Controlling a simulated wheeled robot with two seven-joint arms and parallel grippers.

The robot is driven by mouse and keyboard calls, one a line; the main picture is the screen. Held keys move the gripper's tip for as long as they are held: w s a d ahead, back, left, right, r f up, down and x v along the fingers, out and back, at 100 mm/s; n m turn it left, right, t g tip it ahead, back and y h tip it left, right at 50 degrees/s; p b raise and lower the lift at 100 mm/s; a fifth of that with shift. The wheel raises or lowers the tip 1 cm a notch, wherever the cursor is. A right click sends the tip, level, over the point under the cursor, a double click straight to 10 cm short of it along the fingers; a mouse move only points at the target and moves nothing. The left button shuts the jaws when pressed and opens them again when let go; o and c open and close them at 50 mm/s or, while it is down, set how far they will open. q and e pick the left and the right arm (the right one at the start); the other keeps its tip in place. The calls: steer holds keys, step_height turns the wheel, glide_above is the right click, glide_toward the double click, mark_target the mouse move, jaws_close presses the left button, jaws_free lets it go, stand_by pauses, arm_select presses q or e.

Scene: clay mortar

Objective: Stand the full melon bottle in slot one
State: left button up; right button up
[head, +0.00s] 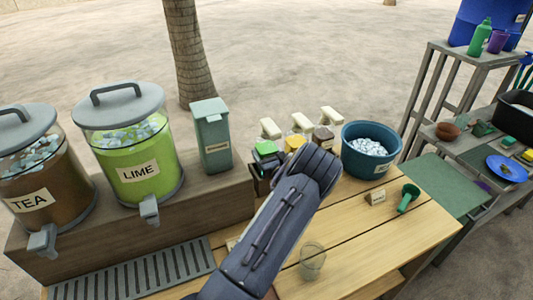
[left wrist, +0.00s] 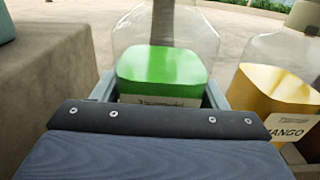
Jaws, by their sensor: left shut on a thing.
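A clear bottle with green contents (head: 265,149) stands at the left end of a row of pump-topped bottles. In the left wrist view the green contents (left wrist: 160,68) fill the lower part, with clear glass above. Its label is mostly hidden, so I cannot read melon on it. My left gripper (left wrist: 160,92) is shut on this bottle, one finger on each side. In the head view my forearm hides most of the gripper and the bottle's base. I cannot tell whether the bottle touches the table. I cannot make out slot one. My right gripper is not in view.
A yellow mango bottle (left wrist: 270,100) stands close on the right, a brown bottle (head: 322,138) beyond it. An ice tub (head: 352,165), green scoop (head: 407,198) and clear cup (head: 312,262) are on the wooden table. A grey-green canister (head: 213,140) and lime dispenser (head: 140,165) stand left.

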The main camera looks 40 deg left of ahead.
arm_select(q)
steer(key=shift+f+b, duration=0.35)
steer(key=shift+b, duration=0.1)
stand_by(0.5)
steer(key=o, duration=1.8)
steer(key=shift+f, duration=0.2)
steer(key=shift+r, duration=0.1)
steer(key=p+v, duration=0.1)
steer(key=v, duration=1)
